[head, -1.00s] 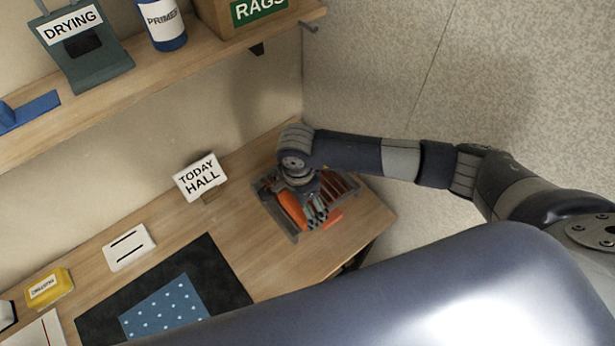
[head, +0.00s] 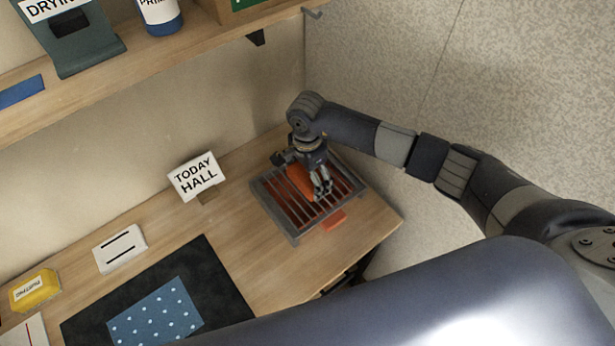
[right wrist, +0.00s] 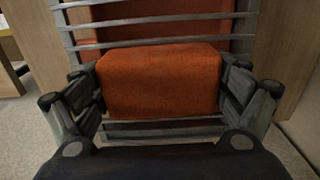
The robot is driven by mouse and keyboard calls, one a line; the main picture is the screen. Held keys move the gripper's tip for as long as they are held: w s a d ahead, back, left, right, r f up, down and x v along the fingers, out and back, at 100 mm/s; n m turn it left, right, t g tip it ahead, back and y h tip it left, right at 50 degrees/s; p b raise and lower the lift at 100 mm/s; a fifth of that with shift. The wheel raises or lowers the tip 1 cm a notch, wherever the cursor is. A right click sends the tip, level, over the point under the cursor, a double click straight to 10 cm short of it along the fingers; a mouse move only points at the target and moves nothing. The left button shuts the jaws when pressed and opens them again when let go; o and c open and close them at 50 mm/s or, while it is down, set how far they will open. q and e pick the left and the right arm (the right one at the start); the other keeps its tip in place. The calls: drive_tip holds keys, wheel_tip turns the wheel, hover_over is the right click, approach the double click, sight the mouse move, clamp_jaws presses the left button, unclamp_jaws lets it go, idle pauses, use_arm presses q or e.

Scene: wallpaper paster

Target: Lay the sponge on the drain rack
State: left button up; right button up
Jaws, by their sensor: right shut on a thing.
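The orange sponge (head: 299,180) is between the fingers of my right gripper (head: 321,188), over the drain rack (head: 279,216). In the right wrist view the sponge (right wrist: 160,82) fills the space between both fingers, and my right gripper (right wrist: 160,95) is shut on it. The rack's grey bars (right wrist: 150,20) run behind and below it. I cannot tell whether the sponge touches the bars. My left gripper is not in view.
A red-orange surface shows under the bars, with a tab (head: 333,220) at the rack's front. A TODAY HALL sign (head: 195,177) stands left of the rack. A dark mat (head: 222,273) with dotted blue paper (head: 157,314) lies further left. A shelf (head: 150,80) overhangs behind.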

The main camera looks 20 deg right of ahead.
sight(307, 174)
drive_tip(key=shift+f, duration=0.15)
drive_tip(key=o, duration=0.8)
drive_tip(key=shift+r, duration=0.4)
wheel_tip(307, 174, up, 7)
drive_tip(key=p, duration=0.4)
